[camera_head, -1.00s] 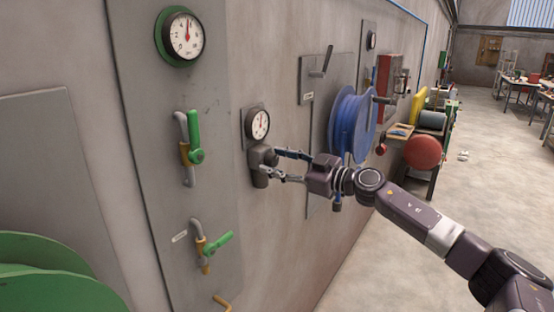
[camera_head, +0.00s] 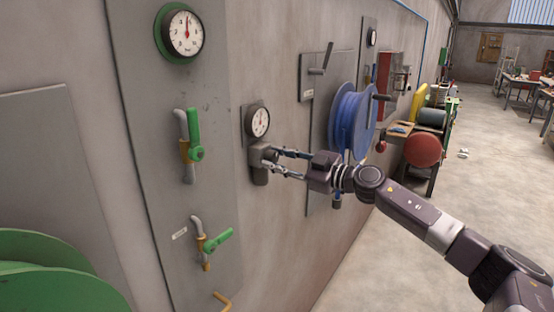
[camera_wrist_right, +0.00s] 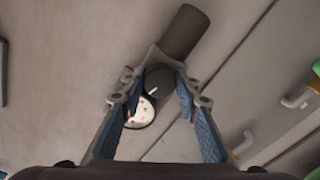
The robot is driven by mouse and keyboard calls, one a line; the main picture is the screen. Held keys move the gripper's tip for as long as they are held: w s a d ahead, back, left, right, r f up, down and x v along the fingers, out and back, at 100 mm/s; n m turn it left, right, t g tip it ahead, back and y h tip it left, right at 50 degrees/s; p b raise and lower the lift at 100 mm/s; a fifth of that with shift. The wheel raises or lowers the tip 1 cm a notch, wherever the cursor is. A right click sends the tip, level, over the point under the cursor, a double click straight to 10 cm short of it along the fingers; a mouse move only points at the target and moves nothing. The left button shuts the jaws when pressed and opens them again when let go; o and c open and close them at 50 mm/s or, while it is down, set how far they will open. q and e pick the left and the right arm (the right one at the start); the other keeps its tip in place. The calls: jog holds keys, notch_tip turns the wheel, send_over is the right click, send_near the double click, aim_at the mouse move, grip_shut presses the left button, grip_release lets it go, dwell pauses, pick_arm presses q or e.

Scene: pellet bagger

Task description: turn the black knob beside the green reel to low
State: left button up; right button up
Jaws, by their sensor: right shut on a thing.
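The black knob (camera_head: 268,154) sits on the front of a dark grey regulator body (camera_head: 259,174) on the wall, under a small white gauge (camera_head: 258,121). The green reel (camera_head: 45,285) shows at the lower left. My right gripper (camera_head: 277,162) reaches the knob from the right, its two fingers on either side of it. In the right wrist view the knob (camera_wrist_right: 159,78) lies between the fingertips of my right gripper (camera_wrist_right: 160,88), and a white mark shows on its face. The gauge (camera_wrist_right: 140,113) is partly hidden by a finger there. My left gripper is out of view.
A grey panel to the left carries a green-rimmed gauge (camera_head: 183,34) and pipes with green valve handles (camera_head: 194,135), (camera_head: 218,240). To the right are a blue reel (camera_head: 352,118) on the wall and a bench with a red drum (camera_head: 422,150). The floor at right is open.

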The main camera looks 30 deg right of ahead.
jog(key=n, duration=0.3)
jog(key=shift+n, duration=0.3)
jog(key=n, duration=0.3)
jog(key=shift+n, duration=0.3)
jog(key=n+b, duration=0.1)
jog(key=n, duration=0.2)
jog(key=shift+f+n, duration=0.1)
jog(key=shift+n, duration=0.2)
jog(key=n+b, duration=0.2)
jog(key=n, duration=0.2)
jog(key=shift+n, duration=0.3)
jog(key=n+b, duration=0.2)
jog(key=n, duration=0.1)
jog(key=shift+f+n, duration=0.1)
jog(key=shift+n, duration=0.2)
jog(key=n+b, duration=0.2)
jog(key=n, duration=0.1)
jog(key=shift+n, duration=0.3)
jog(key=n+b, duration=0.2)
jog(key=n, duration=0.1)
jog(key=shift+a+f+n, duration=0.1)
jog(key=shift+n, duration=0.2)
jog(key=shift+n+b, duration=1.3)
jog(key=shift+n, duration=0.7)
